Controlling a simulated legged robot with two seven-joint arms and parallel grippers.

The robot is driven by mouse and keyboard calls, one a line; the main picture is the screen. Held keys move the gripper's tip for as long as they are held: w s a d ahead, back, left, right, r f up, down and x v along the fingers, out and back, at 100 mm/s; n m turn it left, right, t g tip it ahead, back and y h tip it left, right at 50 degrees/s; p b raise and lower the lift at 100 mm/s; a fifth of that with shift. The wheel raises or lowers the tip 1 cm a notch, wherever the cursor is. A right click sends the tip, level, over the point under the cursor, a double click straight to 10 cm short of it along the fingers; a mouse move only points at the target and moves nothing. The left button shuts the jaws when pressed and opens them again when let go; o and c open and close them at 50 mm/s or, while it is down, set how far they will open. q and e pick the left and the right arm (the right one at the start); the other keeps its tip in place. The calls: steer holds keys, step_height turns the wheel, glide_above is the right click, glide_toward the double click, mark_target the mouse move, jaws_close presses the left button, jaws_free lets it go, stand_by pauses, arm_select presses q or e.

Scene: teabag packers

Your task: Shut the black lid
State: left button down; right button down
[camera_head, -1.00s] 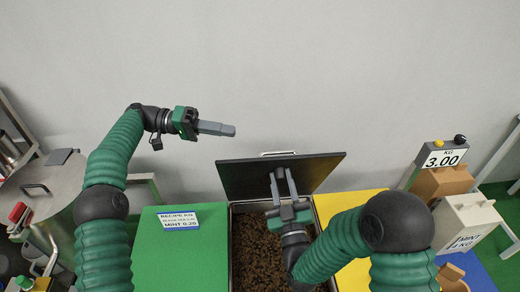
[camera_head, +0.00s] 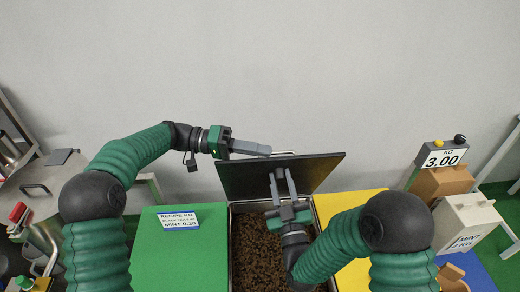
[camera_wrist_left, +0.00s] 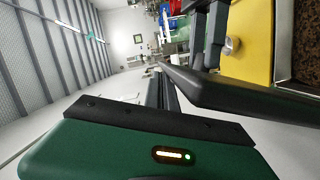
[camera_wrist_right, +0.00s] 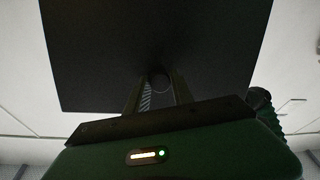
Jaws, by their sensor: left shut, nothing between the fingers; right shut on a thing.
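The black lid (camera_head: 320,170) stands raised at the back of a bin of dark brown loose leaf (camera_head: 262,250), tilted, with a pale handle at its top edge. It also shows in the right wrist view (camera_wrist_right: 90,50) and edge-on in the left wrist view (camera_wrist_left: 240,95). My left gripper (camera_head: 268,150) is shut and empty, its tips by the lid's top edge near the handle; I cannot tell whether they touch. My right gripper (camera_head: 283,175) is at the lid's inner face, shut on a part of it; a round shape (camera_wrist_right: 160,80) shows between its fingers.
A green panel (camera_head: 155,245) with a recipe card (camera_head: 178,221) lies left of the bin, a yellow panel (camera_head: 350,205) right. The wall behind is bare.

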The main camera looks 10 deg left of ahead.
steer(key=shift+a+f, duration=0.1)
steer(key=shift+f, duration=0.2)
